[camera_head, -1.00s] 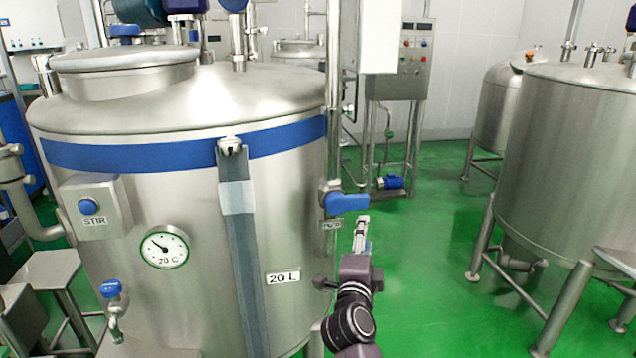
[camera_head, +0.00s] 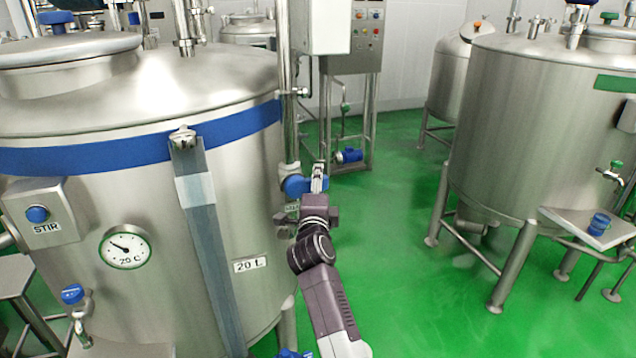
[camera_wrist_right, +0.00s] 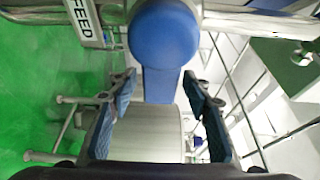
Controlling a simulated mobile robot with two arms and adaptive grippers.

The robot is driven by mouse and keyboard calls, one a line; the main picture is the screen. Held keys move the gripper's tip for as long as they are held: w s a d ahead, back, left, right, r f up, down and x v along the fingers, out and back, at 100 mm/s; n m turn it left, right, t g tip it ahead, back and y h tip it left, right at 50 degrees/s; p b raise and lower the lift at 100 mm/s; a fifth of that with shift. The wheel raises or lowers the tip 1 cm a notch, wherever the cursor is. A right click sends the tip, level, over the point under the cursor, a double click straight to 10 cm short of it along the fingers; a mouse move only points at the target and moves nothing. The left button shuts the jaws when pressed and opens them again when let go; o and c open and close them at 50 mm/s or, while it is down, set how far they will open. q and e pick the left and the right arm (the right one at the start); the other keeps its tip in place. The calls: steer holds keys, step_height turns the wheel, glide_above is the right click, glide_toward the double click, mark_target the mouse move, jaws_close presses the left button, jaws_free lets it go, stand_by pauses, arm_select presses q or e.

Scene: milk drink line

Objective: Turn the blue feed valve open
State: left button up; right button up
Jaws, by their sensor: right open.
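The blue feed valve handle (camera_head: 296,186) sits on the pipe at the right side of the big steel tank, partly hidden by my gripper in the head view. In the right wrist view its round blue hub and flat lever (camera_wrist_right: 164,50) are close, with the lever reaching down between my fingers. A FEED label (camera_wrist_right: 84,18) is beside it. My right gripper (camera_head: 318,178) is at the handle's right end; in the wrist view its two fingers (camera_wrist_right: 160,115) are apart, one on each side of the lever. I cannot tell whether they touch it. My left gripper is out of view.
The steel tank (camera_head: 120,200) with blue band, STIR button (camera_head: 38,214) and dial (camera_head: 125,248) fills the left. A second tank (camera_head: 540,130) stands at right. Green floor (camera_head: 410,290) is clear between them. A control cabinet (camera_head: 352,40) stands behind.

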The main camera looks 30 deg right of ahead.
jaws_close()
stand_by(0.4)
steer(key=shift+w, duration=0.15)
